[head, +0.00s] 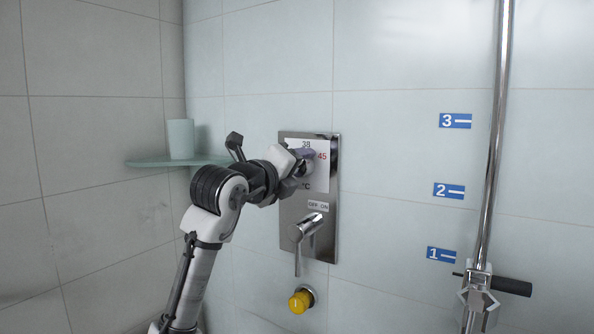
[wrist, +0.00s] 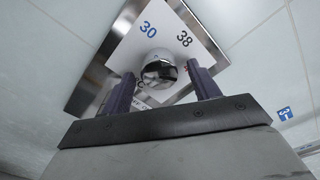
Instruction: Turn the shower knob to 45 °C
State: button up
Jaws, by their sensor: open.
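The shower knob (wrist: 158,70) is a round chrome knob on a white temperature dial (wrist: 133,46), seen in the wrist view. The dial reads 30 in blue and 38 in black. In the head view my gripper (head: 305,160) is at the dial (head: 322,178) and hides most of the knob; a red 45 shows to its right. In the wrist view my gripper (wrist: 163,85) is open, with one finger on each side of the knob. I cannot tell whether the fingers touch it.
Below the dial on the same chrome plate (head: 287,215) is a lever handle (head: 298,250) with an OFF ON label. A yellow knob (head: 300,301) sits lower. A corner shelf (head: 145,162) holds a pale cup (head: 180,139). A vertical rail (head: 495,130) stands at right beside numbered blue labels.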

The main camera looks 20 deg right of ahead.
jog(key=b+v, duration=0.2)
jog(key=v, duration=1.1)
jog(key=shift+s+b, duration=0.2)
jog(key=shift+b, duration=0.2)
jog(key=shift+a, duration=0.15)
